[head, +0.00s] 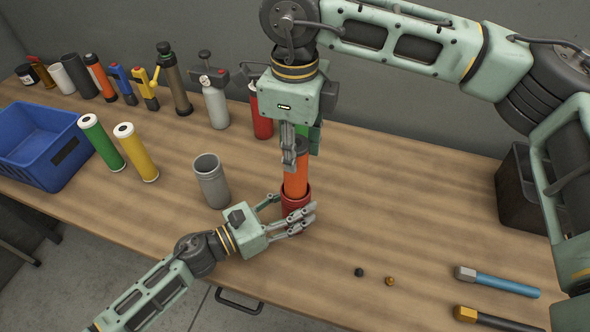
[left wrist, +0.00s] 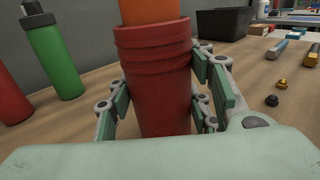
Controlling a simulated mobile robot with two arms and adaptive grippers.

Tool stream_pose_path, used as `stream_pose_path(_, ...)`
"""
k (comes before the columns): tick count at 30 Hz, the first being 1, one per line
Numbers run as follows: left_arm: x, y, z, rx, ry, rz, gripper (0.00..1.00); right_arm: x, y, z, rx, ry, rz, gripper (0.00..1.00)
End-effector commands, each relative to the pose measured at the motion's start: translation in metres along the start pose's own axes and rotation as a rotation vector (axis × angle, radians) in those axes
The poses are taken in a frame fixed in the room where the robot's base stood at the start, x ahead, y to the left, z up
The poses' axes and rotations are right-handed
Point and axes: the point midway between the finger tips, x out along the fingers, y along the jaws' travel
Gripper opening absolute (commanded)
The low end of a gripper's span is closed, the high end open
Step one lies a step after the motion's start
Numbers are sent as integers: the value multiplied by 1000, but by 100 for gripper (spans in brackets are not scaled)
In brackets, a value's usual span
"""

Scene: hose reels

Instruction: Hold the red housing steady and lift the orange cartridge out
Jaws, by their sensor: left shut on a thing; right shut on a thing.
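The red housing (head: 296,200) stands upright on the wooden table in the middle of the head view. It fills the centre of the left wrist view (left wrist: 155,75). My left gripper (head: 290,219) is shut around the housing, with fingers on both sides of it. The orange cartridge (head: 296,178) stands upright in the housing's mouth, its lower end hidden inside. Its lower part also shows in the left wrist view (left wrist: 150,11). My right gripper (head: 295,153) comes from above and is shut on the cartridge's upper end, which its fingers partly hide.
A grey open cup (head: 211,182) stands left of the housing. Green (head: 101,143) and yellow (head: 136,153) cartridges stand near a blue bin (head: 42,145). Several bottles line the back. Two small caps (head: 375,277) and two tools (head: 498,283) lie at right, near a black bin (head: 522,192).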

Motion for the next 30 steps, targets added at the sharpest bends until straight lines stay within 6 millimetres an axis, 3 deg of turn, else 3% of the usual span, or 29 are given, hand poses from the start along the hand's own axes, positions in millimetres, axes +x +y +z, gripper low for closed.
stream_pose_path(3, 0, 0, 0, 0, 0, 0, 15, -33, -1, 1, 1, -3, -4, 0)
stream_pose_path(10, 0, 0, 0, 0, 0, 0, 15, -74, 0, 0, 0, -1, -2, 0)
stream_pose_path(15, 0, 0, 0, 0, 0, 0, 15, -85, 0, 0, -2, 0, 1, 0)
stream_pose_path(23, 0, 0, 0, 0, 0, 0, 15, -87, 0, 0, -1, 0, 1, 0)
stream_pose_path(24, 0, 0, 0, 0, 0, 0, 49, -87, 0, 0, -1, 0, 1, 0)
stream_pose_path(30, 0, 0, 0, 0, 0, 0, 66, -86, 0, 0, -1, 0, 1, 0)
